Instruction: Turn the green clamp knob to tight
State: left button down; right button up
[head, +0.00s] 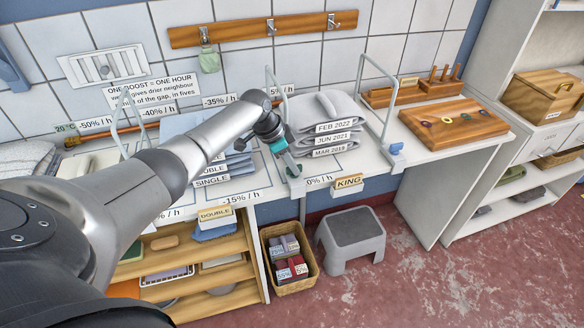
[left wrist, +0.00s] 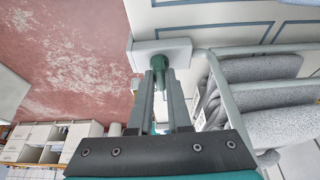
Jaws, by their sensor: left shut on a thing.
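The green clamp knob (left wrist: 160,68) shows between my fingertips in the left wrist view, under a pale clamp block (left wrist: 150,48) at the table edge. My left gripper (left wrist: 161,82) is shut on the knob, one finger on each side. In the head view my left gripper (head: 291,167) reaches down to the table's front edge, where the grey clamp (head: 297,188) sits at the foot of a metal rail. The knob is hidden there by the fingers. I cannot read how tight it is. My right gripper is not in view.
Folded grey linen (head: 330,138) with date labels lies just right of the gripper, and a blue stack stands left. A second metal rail with a blue clamp (head: 396,149) stands further right. A basket (head: 292,283) and grey step stool (head: 350,240) are on the floor below.

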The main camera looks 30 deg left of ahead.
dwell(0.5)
pick_arm(q)
jog(key=c, duration=0.9)
grip_release()
jog(key=shift+o, duration=0.2)
jog(key=p+v, duration=0.2)
jog(key=v, duration=1.3)
jog(key=shift+r, duration=0.15)
jog(key=shift+w, duration=0.15)
